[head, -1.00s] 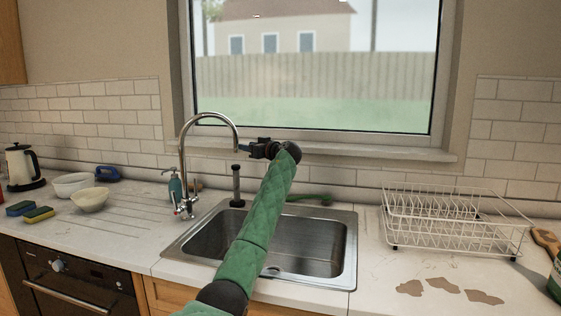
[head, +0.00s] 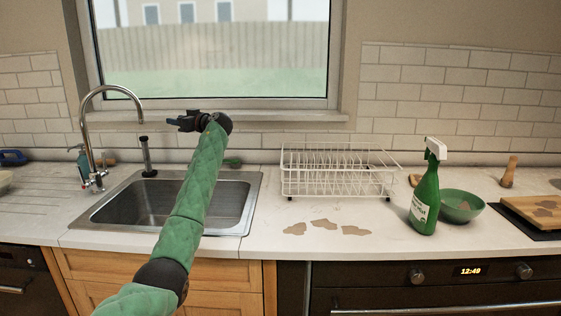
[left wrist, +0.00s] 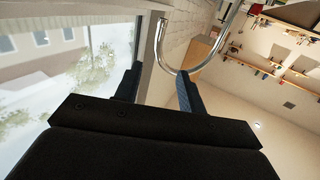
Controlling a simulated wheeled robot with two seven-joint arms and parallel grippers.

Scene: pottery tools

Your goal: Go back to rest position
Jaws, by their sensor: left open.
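My left arm, in a green sleeve, reaches up over the sink in the head view. Its left gripper (head: 181,122) is held in front of the window sill, pointing left toward the curved tap (head: 88,125). The left wrist view shows the two fingers (left wrist: 158,86) spread apart with nothing between them. The tap's chrome spout (left wrist: 178,66) shows beyond the fingers there. My right gripper is in no view.
The sink (head: 140,207) lies below my arm. A white dish rack (head: 335,172), brown stains (head: 325,225), a green spray bottle (head: 425,195), a green bowl (head: 461,206) and a wooden board (head: 535,212) are on the counter to the right.

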